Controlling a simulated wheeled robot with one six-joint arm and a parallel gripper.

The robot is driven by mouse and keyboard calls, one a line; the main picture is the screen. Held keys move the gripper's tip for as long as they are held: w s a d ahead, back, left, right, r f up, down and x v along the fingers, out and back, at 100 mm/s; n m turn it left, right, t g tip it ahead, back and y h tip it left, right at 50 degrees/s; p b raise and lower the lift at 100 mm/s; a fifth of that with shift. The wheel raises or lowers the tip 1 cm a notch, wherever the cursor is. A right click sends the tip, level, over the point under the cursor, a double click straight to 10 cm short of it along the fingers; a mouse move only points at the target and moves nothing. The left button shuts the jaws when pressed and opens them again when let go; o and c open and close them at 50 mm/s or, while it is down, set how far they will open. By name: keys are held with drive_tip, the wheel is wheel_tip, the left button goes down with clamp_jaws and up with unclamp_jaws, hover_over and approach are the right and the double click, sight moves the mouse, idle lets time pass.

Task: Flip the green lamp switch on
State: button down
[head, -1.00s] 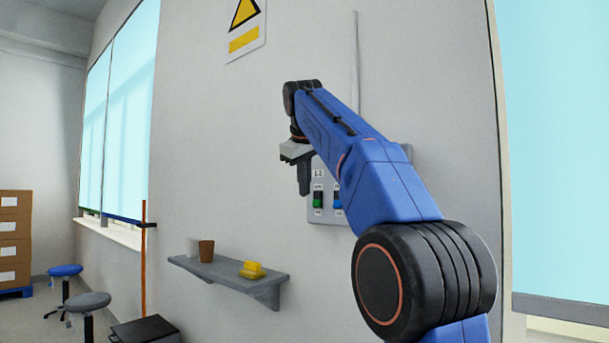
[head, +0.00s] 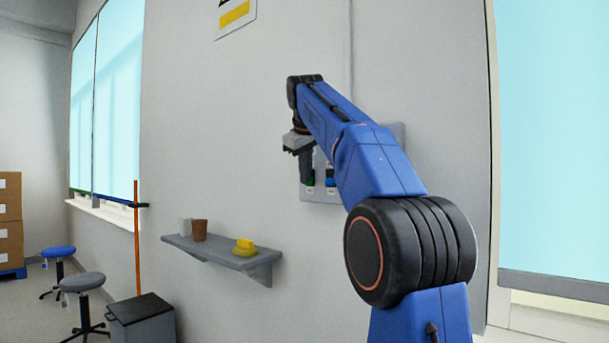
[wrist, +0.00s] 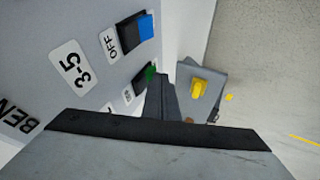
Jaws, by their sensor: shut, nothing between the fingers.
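A light grey switch panel (head: 318,196) is on the wall, partly hidden behind my arm. Its green switch (head: 310,181) is mostly covered by my gripper (head: 305,172) in the head view. In the wrist view only a small green part (wrist: 151,72) and a dark body show, beside my shut, empty fingers (wrist: 160,82). I cannot tell whether the fingertips touch it. A blue switch (head: 330,177) is just to its right; in the wrist view the blue rocker (wrist: 145,27) stands above the green one, beside an "OFF" label. The green switch's position cannot be told.
A grey wall shelf (head: 222,257) below left holds a yellow object (head: 245,246), a brown cup (head: 200,230) and a pale cup (head: 185,227). Stools and a dark bin (head: 142,322) stand on the floor at left. The wall around the panel is mostly clear.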

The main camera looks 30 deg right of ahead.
drive_tip(key=shift+f, duration=0.1)
drive_tip(key=shift+w+d+h, duration=0.1)
drive_tip(key=shift+d+h, duration=0.05)
drive_tip(key=shift+h, duration=0.15)
drive_tip(key=shift+r, duration=0.8)
drive_tip(key=a+f+v, duration=0.1)
drive_tip(key=a+v, duration=0.1)
drive_tip(key=v, duration=1)
drive_tip(key=shift+s+a, duration=0.2)
drive_tip(key=shift+a, duration=0.15)
